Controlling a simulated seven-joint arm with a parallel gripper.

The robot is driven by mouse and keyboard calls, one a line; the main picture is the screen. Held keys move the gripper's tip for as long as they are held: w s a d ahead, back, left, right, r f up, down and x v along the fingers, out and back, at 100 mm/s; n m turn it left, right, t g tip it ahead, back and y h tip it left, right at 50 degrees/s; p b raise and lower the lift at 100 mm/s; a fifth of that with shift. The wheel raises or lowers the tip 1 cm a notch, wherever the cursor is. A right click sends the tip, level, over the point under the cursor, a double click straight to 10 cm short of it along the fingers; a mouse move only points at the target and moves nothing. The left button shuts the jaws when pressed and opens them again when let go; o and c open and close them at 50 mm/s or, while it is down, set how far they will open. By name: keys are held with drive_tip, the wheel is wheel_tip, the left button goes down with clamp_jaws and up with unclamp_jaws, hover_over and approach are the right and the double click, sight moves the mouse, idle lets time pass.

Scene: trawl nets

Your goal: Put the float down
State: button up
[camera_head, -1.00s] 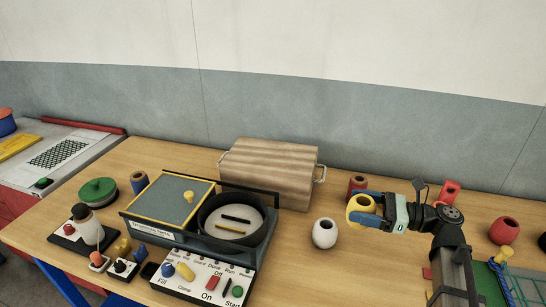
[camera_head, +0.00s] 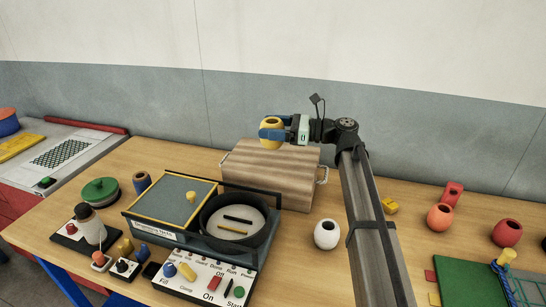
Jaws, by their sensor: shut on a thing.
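The yellow float (camera_head: 269,127) is round with a dark hole in its top. My gripper (camera_head: 272,134) is shut on it, with blue fingers at its side. In the picture the float appears above the left part of the wooden box (camera_head: 270,172), which has a metal handle at each end. Whether it is directly over the box or touches it, I cannot tell. A white float (camera_head: 327,234) stands on the table right of the box. An orange float (camera_head: 440,217) and a red float (camera_head: 507,232) stand further right.
A machine with a round black basin (camera_head: 240,222) and a control panel (camera_head: 205,277) stands left of my arm. A green board (camera_head: 470,281) with netting lies at the lower right.

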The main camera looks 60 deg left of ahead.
sight(274, 121)
drive_tip(key=w+a, duration=0.1)
drive_tip(key=w+a+m+t+y, duration=0.1)
drive_tip(key=shift+a+r, duration=0.15)
drive_tip(key=shift+a, duration=0.25)
drive_tip(key=shift+m+t+y, duration=0.3)
drive_tip(key=shift+y, duration=0.2)
drive_tip(key=shift+w+a+f, duration=0.1)
drive_tip(key=shift+w+f, duration=0.05)
drive_tip(key=shift+f, duration=2.35)
drive_tip(key=shift+w+a+f, duration=0.1)
drive_tip(key=shift+f, duration=2.35)
drive_tip(key=shift+f, duration=0.1)
drive_tip(key=o, duration=1)
